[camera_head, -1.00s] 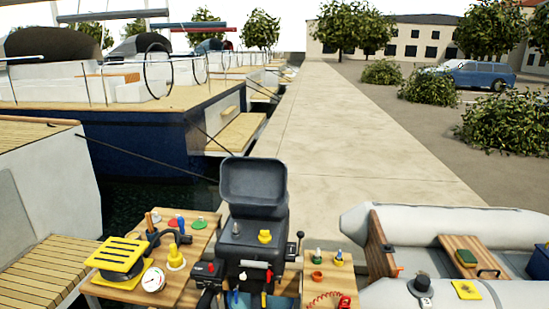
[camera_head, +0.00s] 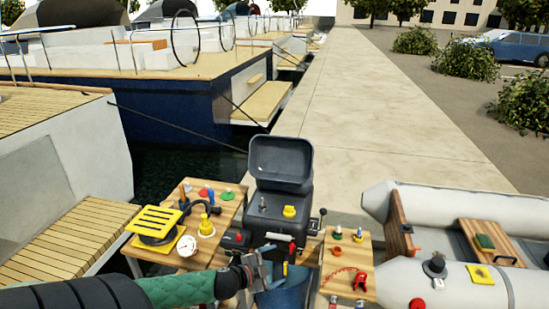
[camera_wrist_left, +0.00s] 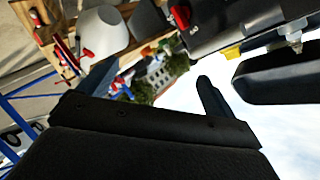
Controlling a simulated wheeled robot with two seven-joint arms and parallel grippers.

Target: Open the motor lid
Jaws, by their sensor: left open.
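The motor lid (camera_head: 281,163) is black and stands raised at the back of the black motor (camera_head: 278,207), so the motor's top is uncovered. A yellow cap (camera_head: 289,211) and a small grey fitting show on that top. My left gripper (camera_head: 264,273) is open, in front of and below the motor; I see nothing held in it. In the left wrist view, a dark finger (camera_wrist_left: 213,103) points up, with the black motor at top right and the raised lid (camera_wrist_left: 285,75) at the right, apart from the finger. My right gripper is not in view.
A wooden table (camera_head: 228,212) left of the motor holds a yellow slatted box (camera_head: 155,222), a gauge (camera_head: 187,245) and small parts. A smaller wooden board (camera_head: 348,262) stands right of it. A grey inflatable boat (camera_head: 442,212) lies further right. A blue bucket (camera_head: 283,297) sits below the motor.

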